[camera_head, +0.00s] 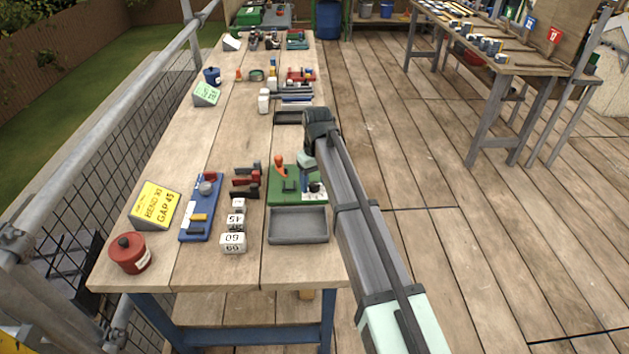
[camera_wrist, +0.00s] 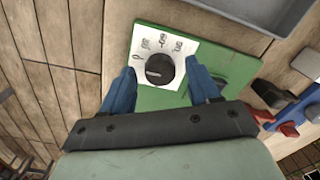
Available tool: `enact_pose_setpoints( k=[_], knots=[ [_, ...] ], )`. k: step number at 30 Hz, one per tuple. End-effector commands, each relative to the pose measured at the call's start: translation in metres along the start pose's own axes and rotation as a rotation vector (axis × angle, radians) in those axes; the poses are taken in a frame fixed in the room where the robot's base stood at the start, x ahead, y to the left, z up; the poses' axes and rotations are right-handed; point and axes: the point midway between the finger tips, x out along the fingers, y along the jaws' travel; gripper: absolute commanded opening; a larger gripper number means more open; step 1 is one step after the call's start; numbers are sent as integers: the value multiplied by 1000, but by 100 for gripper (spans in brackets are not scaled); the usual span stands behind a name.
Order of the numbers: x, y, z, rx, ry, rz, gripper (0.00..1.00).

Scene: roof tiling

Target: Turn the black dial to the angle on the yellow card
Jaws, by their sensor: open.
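The yellow card (camera_head: 155,205) stands tilted at the left of the bench. Its print seems to read "BEND 30" and "GAP 45", but the first line is hard to read. The black dial (camera_wrist: 160,69) sits on a white scale plate (camera_wrist: 150,45) on a green board (camera_wrist: 224,63). Its pale pointer mark lies toward the left of the wrist view; the scale numbers are too blurred to read. My gripper (camera_wrist: 162,75) is open, with one blue finger on each side of the dial, apparently apart from it. In the head view my arm partly hides the dial area.
A grey tray (camera_head: 298,226) lies beside the green board. White number blocks (camera_head: 233,243), red clamps (camera_head: 246,184), a blue board (camera_head: 201,208) and a red pot (camera_head: 130,254) stand to the left. Further fixtures fill the far bench.

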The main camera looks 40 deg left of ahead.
Motion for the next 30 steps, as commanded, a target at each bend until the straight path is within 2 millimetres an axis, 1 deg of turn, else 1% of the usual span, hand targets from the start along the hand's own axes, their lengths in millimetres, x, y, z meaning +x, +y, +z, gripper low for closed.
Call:
enact_pose_setpoints(
  k=[6, 8, 24, 30],
  knots=[
    [0, 0, 0, 0, 0, 0, 61],
    [0, 0, 0, 0, 0, 0, 56],
    [0, 0, 0, 0, 0, 0, 5],
    [0, 0, 0, 16, 0, 0, 5]
  ],
)
